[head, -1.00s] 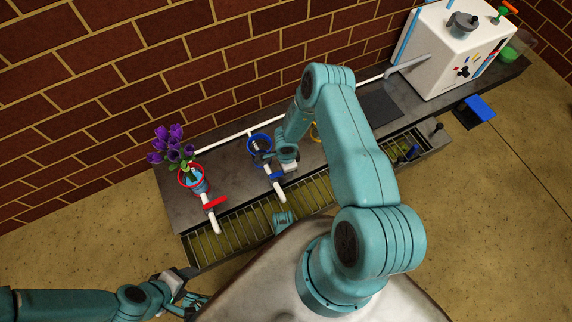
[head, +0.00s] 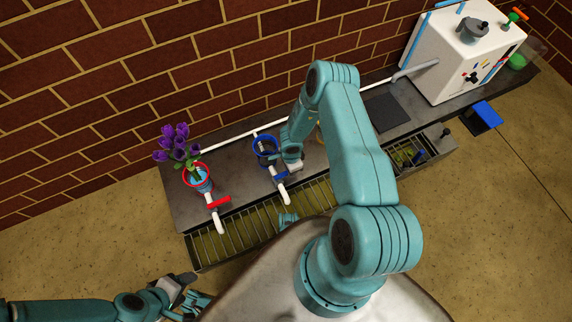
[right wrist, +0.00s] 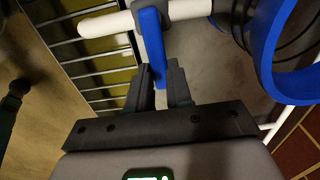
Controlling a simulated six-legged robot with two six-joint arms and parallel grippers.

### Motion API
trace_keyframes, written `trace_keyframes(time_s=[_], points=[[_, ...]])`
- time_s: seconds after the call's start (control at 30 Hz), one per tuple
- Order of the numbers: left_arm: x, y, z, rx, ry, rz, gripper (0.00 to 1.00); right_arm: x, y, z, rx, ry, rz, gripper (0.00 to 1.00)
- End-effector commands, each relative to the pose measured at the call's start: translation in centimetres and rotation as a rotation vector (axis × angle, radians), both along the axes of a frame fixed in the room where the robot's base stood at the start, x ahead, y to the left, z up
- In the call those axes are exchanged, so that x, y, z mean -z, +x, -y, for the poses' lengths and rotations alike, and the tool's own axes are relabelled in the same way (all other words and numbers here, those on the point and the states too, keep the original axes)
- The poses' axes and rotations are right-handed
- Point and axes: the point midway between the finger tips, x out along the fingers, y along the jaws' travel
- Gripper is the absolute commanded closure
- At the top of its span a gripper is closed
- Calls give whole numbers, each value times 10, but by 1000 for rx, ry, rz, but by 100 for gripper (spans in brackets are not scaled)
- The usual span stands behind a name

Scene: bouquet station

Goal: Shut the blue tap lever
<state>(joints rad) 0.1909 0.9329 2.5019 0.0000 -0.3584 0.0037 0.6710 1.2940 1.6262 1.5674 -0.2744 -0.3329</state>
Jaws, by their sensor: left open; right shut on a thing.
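The blue tap lever (head: 279,172) sits across a white pipe tap (head: 283,190) at the bench's front edge. In the right wrist view the lever (right wrist: 152,42) reaches down between my fingers. My right gripper (right wrist: 163,82) is shut on its end. In the head view my right arm partly covers this gripper and the lever's right end. My left gripper (head: 195,302) is open and empty, low at the left, in front of the bench and away from the lever.
A blue-rimmed pot (head: 265,148) stands right behind the lever, close to my right gripper. A red lever (head: 218,202) sits on the tap to the left, before a red-rimmed pot (head: 197,180) with purple flowers (head: 175,143). A white machine (head: 460,60) stands far right.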

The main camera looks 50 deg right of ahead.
Motion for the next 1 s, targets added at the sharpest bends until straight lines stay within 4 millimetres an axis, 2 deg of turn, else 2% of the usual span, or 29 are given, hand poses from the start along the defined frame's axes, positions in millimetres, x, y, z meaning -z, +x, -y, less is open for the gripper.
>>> trace_keyframes(time_s=[0.3, 0.33, 0.4, 0.77, 0.87, 1.0], points=[[0, 0, 0, 0, 0, 0, 42, 0, -2, 2, -5, 3, 6, 100], [0, 0, 0, 0, 0, 0, 42, 0, -2, 2, -5, 3, 6, 77], [0, 0, 0, 0, 0, 0, 42, 0, -2, 2, -4, 3, 6, 54], [-3, 0, 0, 1, 0, -1, 42, -6, -2, 2, -3, 2, 4, 54], [-10, -2, 1, 5, -1, -3, 42, -22, -1, 2, -4, 0, 4, 54], [-26, -5, 4, 18, -3, -8, 42, -58, -1, 3, -4, 0, 5, 54]])
